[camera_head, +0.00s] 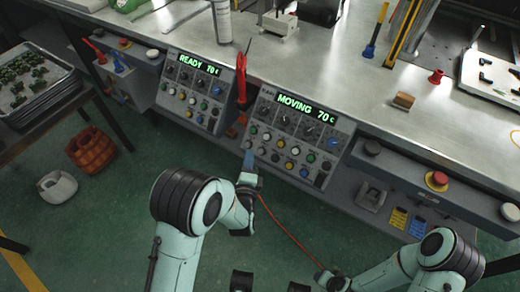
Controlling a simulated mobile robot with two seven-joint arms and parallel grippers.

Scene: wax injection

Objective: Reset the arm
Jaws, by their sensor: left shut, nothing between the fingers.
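My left arm rises from the bottom of the picture, bent at its dark-banded joint. My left gripper (248,160) is shut and empty, close in front of the left edge of the control panel reading MOVING 70 (300,135). I cannot tell whether it touches the panel. My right arm comes in from the lower right, and its wrist end is low at the bottom edge. My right gripper (325,279) shows too poorly there to tell its jaws.
A second panel reading READY 70 (193,90) is to the left. A red-handled tool (241,78) stands between the panels. A red button (437,180) is at the right on the bench front. A tray of green pieces (35,85), brown basket (90,150) and white pot (57,186) are at left.

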